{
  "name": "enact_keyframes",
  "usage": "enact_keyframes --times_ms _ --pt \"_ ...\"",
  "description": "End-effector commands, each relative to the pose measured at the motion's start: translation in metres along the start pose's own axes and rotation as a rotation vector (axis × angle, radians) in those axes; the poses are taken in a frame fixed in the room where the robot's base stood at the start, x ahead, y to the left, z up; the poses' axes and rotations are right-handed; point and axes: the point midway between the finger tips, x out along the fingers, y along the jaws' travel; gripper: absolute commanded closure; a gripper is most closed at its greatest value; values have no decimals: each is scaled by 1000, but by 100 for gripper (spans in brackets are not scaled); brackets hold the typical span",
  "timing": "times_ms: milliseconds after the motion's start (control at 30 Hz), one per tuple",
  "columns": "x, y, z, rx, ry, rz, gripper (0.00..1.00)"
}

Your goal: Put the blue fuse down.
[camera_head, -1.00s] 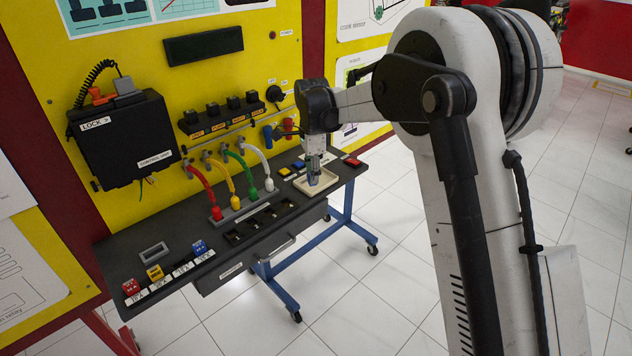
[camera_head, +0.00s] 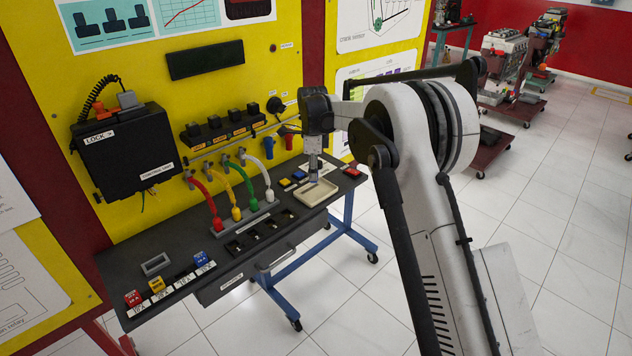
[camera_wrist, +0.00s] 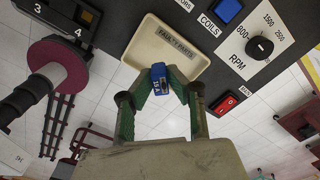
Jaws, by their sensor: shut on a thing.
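My gripper (camera_wrist: 160,84) is shut on a blue fuse (camera_wrist: 158,76) and holds it between its green fingertips. In the wrist view the fuse overlaps the lower rim of the cream tray labelled FAULTY PARTS (camera_wrist: 184,62). The tray's visible floor is empty. In the head view my gripper (camera_head: 313,178) points down over the tray (camera_head: 309,199) near the right end of the bench. The held fuse is too small to make out there, and its height above the tray cannot be told.
Red (camera_head: 133,298), yellow (camera_head: 156,286) and another blue fuse (camera_head: 201,259) stand on the bench's front left. A lead rack (camera_head: 245,222) is left of the tray. A blue button (camera_wrist: 227,10), an RPM dial (camera_wrist: 259,47) and a red switch (camera_wrist: 226,104) are near the tray.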

Motion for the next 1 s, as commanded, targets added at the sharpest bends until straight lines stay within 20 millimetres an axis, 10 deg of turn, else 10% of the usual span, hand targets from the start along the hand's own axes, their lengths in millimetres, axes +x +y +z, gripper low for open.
enact_keyframes --times_ms 933,1000 --pt "52 -10 -9 -1 0 0 97" --pt "51 -10 -9 -1 0 0 76"
